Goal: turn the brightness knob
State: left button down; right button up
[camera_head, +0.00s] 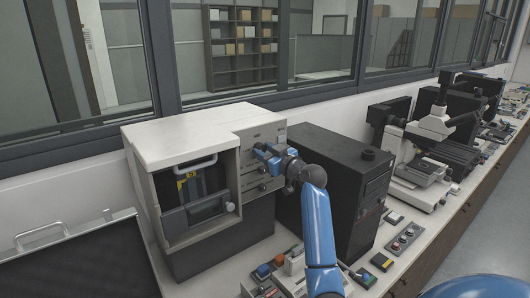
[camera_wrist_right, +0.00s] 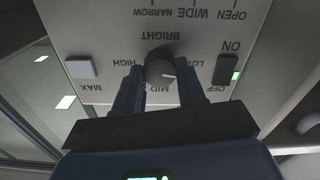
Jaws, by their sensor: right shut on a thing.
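The brightness knob (camera_wrist_right: 160,66) is a dark round knob on a pale panel, in the right wrist view, beside the upside-down word BRIGHT. LOW, MID and HIGH are printed around it, partly covered by my fingers. A small pale mark shows on the knob's lower right. My right gripper (camera_wrist_right: 161,88) has one finger on each side of the knob and is shut on it. In the head view my right gripper (camera_head: 263,155) is at the front panel of the beige machine (camera_head: 180,135), hiding the knob. My left gripper is in neither view.
On the panel, a pale square button (camera_wrist_right: 80,67) lies left of the knob and a dark switch (camera_wrist_right: 226,70) with a green light lies right, close to my fingers. A black box (camera_head: 335,180) stands right of the machine. Small devices (camera_head: 382,262) clutter the bench front.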

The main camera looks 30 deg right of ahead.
jog(key=shift+m, duration=0.3)
jog(key=m, duration=0.3)
jog(key=shift+r+p, duration=0.1)
jog(key=shift+p, duration=0.3)
jog(key=m+p, duration=0.1)
jog(key=m, duration=0.3)
jog(key=m+p, duration=0.3)
jog(key=m, duration=0.2)
jog(key=shift+d+r, duration=0.1)
jog(key=shift+m+p, duration=0.7)
jog(key=shift+m, duration=0.9)
jog(key=o, duration=1.1)
jog(key=shift+f, duration=0.25)
jog(key=shift+c, duration=0.2)
